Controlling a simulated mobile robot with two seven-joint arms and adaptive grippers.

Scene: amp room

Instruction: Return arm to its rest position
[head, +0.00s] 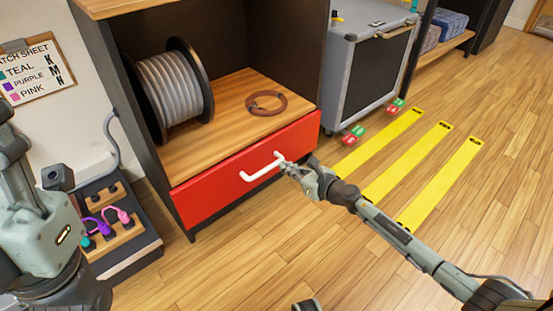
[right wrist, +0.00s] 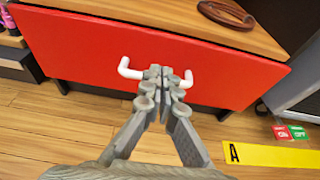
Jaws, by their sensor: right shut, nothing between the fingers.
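My right arm reaches in from the lower right in the head view. Its gripper (head: 287,164) is at the right part of the white handle (head: 258,170) on the red drawer (head: 210,193). The drawer front looks flush with the wooden cabinet. In the right wrist view the gripper (right wrist: 163,75) has its fingers together with nothing between them. They cover the middle of the white handle (right wrist: 128,69); whether they touch it I cannot tell. Part of my left arm (head: 45,225) stands at the left edge of the head view; its fingers do not show.
A cable reel (head: 175,85) and a coiled brown cable (head: 265,102) sit on the cabinet shelf (head: 215,130). A grey case (head: 375,70) stands behind. Yellow strips (head: 410,160) mark the floor. A pedal rack (head: 125,245) with coloured cables is at left.

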